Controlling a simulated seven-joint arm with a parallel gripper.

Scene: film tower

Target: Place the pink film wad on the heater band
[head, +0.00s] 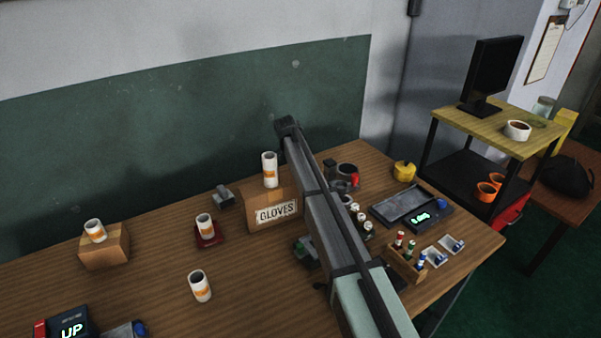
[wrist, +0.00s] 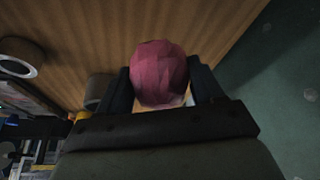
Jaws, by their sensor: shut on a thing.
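The pink film wad (wrist: 160,72) is a faceted, crumpled lump in the wrist view. It sits between the two dark fingers of my gripper (wrist: 161,85), which is shut on it. The wood tabletop shows behind the wad. In the head view my arm hides the gripper and the wad. I cannot say for certain which thing is the heater band. A dark grey round piece with a red part (head: 346,173) stands just right of my arm in the head view. A ring-shaped thing with a pale rim (wrist: 20,58) shows at the wrist view's left edge.
Other such cylinders stand further left. A grey tray (head: 402,204), a yellow round thing (head: 404,171) and a bottle rack (head: 407,262) are at right.

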